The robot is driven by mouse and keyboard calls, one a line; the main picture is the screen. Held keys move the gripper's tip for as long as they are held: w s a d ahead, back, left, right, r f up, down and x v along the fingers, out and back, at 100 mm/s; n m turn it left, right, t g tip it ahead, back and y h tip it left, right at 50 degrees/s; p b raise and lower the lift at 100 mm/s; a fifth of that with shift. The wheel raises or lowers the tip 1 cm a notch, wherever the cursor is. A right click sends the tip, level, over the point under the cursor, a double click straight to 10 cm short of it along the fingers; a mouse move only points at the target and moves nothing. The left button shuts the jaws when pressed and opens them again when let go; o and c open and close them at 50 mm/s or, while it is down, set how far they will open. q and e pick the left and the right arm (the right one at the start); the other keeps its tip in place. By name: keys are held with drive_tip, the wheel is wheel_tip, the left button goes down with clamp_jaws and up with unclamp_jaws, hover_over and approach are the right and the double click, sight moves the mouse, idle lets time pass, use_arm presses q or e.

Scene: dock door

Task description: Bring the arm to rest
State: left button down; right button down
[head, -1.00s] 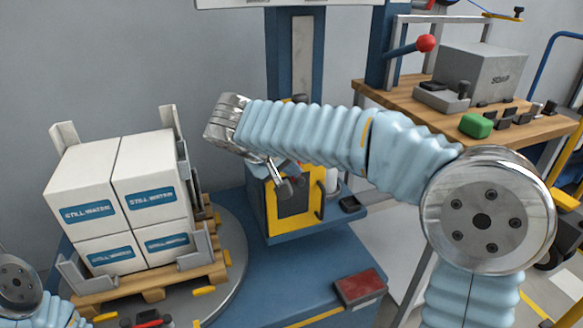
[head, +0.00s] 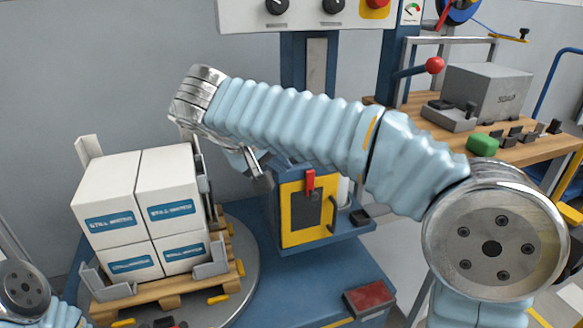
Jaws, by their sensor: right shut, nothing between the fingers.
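My right arm reaches in from the right, sleeved in pale blue, and crosses the middle of the head view. Its wrist is at the upper left, and my right gripper (head: 256,172) hangs below the forearm, pointing down and to the right. It is shut and empty, in front of the blue machine and a little left of its yellow-framed panel (head: 307,209). I cannot tell the exact gap between them. Of my left arm only a joint and some sleeve show at the lower left edge; the left gripper is out of view.
White cartons (head: 107,215) stand stacked on a wooden pallet (head: 160,296) on a round turntable (head: 246,270) at the left. A control box (head: 300,14) is above the forearm. A wooden workbench (head: 530,150) with a red-knobbed lever (head: 435,65) stands at the right. A red pad (head: 369,301) lies in front.

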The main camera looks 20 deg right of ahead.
drive_tip(key=shift+s+a+r, duration=0.3)
drive_tip(key=shift+a+r, duration=0.15)
drive_tip(key=shift+r, duration=0.05)
drive_tip(key=w+a+f+n+g+y, duration=0.1)
drive_tip(key=a+f+n+g+y, duration=0.15)
drive_tip(key=f, duration=1.25)
drive_tip(key=w+a+f+n+g+y, duration=0.1)
drive_tip(key=a+f+y, duration=0.15)
drive_tip(key=f, duration=1.25)
drive_tip(key=s+d+f+m+y, duration=0.1)
drive_tip(key=s+f+m+y, duration=0.2)
drive_tip(key=s+f, duration=0.6)
drive_tip(key=s+d+f+m+y, duration=0.1)
drive_tip(key=s+f+m+y, duration=0.2)
drive_tip(key=s+f, duration=0.7)
wheel_tip(320, 180, down, 7)
drive_tip(key=shift+s+d+f+m+g, duration=0.15)
drive_tip(key=shift+d+m+g, duration=0.1)
drive_tip(key=shift+m+g, duration=0.15)
